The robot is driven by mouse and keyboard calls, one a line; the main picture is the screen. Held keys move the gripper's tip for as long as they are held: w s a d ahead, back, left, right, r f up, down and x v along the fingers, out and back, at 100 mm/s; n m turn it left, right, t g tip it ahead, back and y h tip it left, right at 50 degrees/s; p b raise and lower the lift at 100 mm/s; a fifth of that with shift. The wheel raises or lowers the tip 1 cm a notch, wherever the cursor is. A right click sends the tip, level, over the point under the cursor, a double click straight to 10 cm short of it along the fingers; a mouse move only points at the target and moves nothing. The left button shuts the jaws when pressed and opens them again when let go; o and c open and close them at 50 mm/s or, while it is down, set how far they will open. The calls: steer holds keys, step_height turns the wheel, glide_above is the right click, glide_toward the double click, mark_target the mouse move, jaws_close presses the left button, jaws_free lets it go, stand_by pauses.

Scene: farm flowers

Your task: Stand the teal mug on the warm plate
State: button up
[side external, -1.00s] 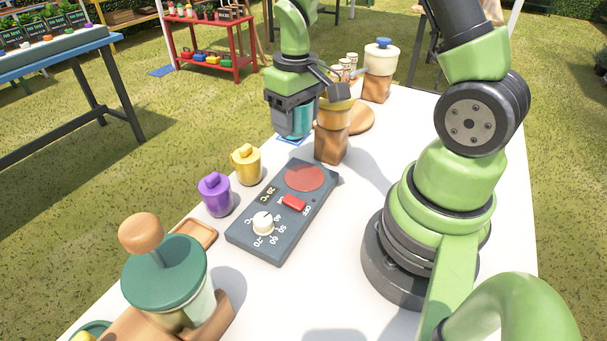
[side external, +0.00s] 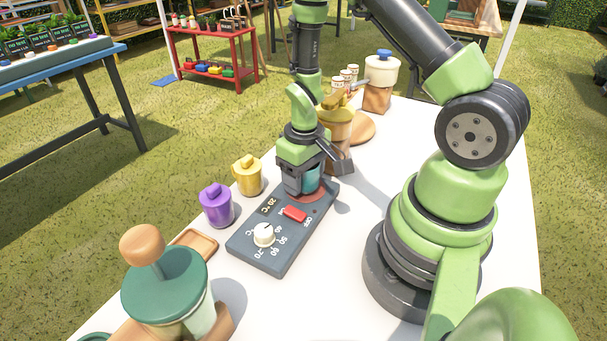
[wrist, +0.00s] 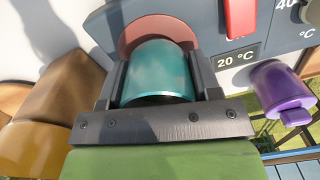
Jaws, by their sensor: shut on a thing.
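The teal mug (wrist: 158,72) is held between the fingers of my gripper (wrist: 158,85), as the wrist view shows. In the side view only a small teal part of the mug (side external: 312,180) shows behind my gripper (side external: 303,182). The warm plate is the round red disc (side external: 318,194) at the far end of the dark grey control box. In the wrist view the mug overlaps the red disc (wrist: 133,38), which shows around it. The mug is over or on the disc; I cannot tell whether its base touches.
The box carries a red switch (side external: 294,213), a white knob (side external: 263,235) and a 20 °C display. A purple mug (side external: 216,205) and a yellow mug (side external: 248,175) stand to its left. A wooden stand with a yellow top (side external: 338,122) is close behind my gripper. A green-lidded jar (side external: 165,285) stands in front.

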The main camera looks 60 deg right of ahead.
steer(key=shift+f, duration=0.1)
steer(key=o, duration=1)
steer(key=s+a+r+t, duration=0.1)
steer(key=a+r+t, duration=0.1)
steer(key=r, duration=0.9)
steer(key=s+a+r+t, duration=0.1)
steer(key=a+r, duration=0.1)
steer(key=r, duration=0.9)
steer(key=s+a+r+t, duration=0.1)
steer(key=s+r, duration=0.1)
steer(key=s+a+r+m+t+y, duration=0.1)
steer(key=s+a+r, duration=0.1)
steer(key=s, duration=0.1)
steer(key=s+a+r+t, duration=0.2)
steer(key=s, duration=0.1)
steer(key=shift+a+r+y, duration=0.1)
steer(key=shift+a+y, duration=0.15)
steer(key=shift+y, duration=0.15)
